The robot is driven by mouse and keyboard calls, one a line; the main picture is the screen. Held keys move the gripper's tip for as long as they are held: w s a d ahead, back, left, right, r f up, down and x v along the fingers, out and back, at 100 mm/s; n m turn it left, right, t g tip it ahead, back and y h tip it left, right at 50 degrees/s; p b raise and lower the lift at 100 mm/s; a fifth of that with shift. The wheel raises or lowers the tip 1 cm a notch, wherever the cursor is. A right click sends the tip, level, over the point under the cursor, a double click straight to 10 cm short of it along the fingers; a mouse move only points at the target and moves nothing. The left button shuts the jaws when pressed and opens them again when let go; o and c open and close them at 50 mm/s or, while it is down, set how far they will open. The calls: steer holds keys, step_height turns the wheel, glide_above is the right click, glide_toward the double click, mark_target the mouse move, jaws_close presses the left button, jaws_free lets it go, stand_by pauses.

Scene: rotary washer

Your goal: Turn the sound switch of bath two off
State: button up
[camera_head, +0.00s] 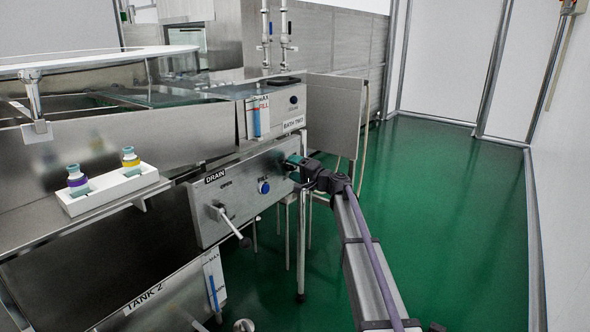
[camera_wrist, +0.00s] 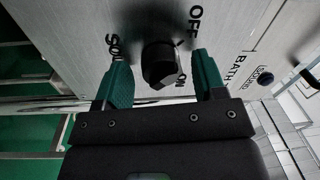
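The sound switch (camera_wrist: 159,66) is a black round knob on a brushed metal panel, in the middle of the wrist view. An "OFF" label shows above and right of it, an "ON" label at its lower right, and a partly hidden label starting "SO" at its left. The knob's pointer side appears turned toward "ON". My gripper (camera_wrist: 161,74) is open, with one green finger on each side of the knob and visible gaps to it. In the head view my gripper (camera_head: 297,165) is at the panel below the "BATH TWO" label (camera_head: 293,124), and hides the switch.
A white holder with two bottles (camera_head: 110,190) sits on the ledge at left. A metal plate (camera_head: 333,115) stands out behind my gripper. Green floor (camera_head: 450,200) is clear at right.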

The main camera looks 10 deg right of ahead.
steer(key=v, duration=1)
steer(key=shift+s+d+b, duration=0.25)
steer(key=shift+d+b, duration=0.05)
steer(key=shift+b, duration=0.1)
steer(key=s+a+f+n+g+h, duration=0.25)
steer(key=s+f+g, duration=0.35)
steer(key=s, duration=0.4)
steer(key=s+a+f+n+g+h, duration=0.2)
steer(key=s+a+f+g, duration=0.1)
steer(key=s+f, duration=0.5)
steer(key=s+f+n+g+h, duration=0.15)
steer(key=s+h, duration=0.25)
steer(key=s, duration=0.7)
steer(key=s+f+g+h, duration=0.3)
steer(key=s+h, duration=0.1)
steer(key=s, duration=0.7)
step_height(320, 180, up, 32)
steer(key=a+p, duration=0.1)
steer(key=p, duration=3)
steer(key=shift+s+a+n+p, duration=0.4)
